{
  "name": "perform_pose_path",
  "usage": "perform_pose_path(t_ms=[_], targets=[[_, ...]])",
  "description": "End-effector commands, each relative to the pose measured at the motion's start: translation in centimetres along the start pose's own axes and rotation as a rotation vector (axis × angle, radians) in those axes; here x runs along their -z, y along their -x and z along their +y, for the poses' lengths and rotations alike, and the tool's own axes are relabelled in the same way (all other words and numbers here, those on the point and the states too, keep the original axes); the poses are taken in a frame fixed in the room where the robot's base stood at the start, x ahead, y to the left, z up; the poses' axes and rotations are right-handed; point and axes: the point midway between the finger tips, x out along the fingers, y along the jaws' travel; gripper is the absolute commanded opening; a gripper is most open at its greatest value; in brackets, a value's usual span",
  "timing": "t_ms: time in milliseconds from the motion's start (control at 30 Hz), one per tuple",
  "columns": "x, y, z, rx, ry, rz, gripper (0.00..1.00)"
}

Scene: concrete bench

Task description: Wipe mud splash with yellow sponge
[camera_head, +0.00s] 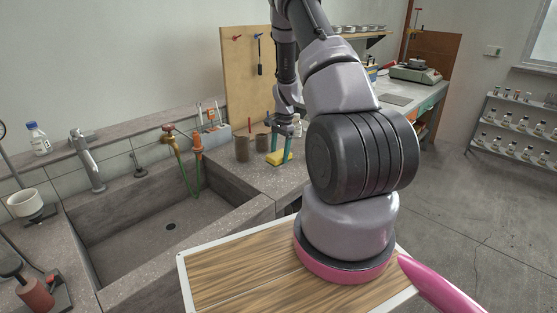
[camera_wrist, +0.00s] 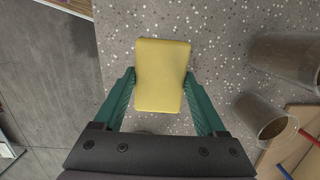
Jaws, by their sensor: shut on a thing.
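The yellow sponge (camera_wrist: 161,75) is a flat rectangular block between the two green fingers of my gripper (camera_wrist: 161,82) in the wrist view. The fingers touch its left and right sides, so the gripper is shut on it. In the head view the sponge (camera_head: 279,157) shows at the speckled bench by the right of the sink, below my gripper (camera_head: 281,146). I cannot tell whether it rests on the bench or is held slightly above. I cannot make out the mud splash in either view.
Two brown cups (camera_head: 242,148) stand beside the sponge and also show at the right of the wrist view (camera_wrist: 258,118). The sink (camera_head: 165,215) lies to the left, with hoses and a tap (camera_head: 88,163). The bench edge is left of the sponge in the wrist view.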

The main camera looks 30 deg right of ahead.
Motion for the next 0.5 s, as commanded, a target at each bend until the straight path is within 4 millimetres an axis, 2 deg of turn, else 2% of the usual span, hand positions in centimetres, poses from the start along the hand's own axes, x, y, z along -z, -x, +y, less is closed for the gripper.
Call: perform_pose_path(t_ms=[200, 500], targets=[[0.0, 1.8, 0.2, 0.001, -0.001, 0.001, 0.21], [0.0, 2.1, 0.2, 0.000, -0.001, 0.001, 0.21]])
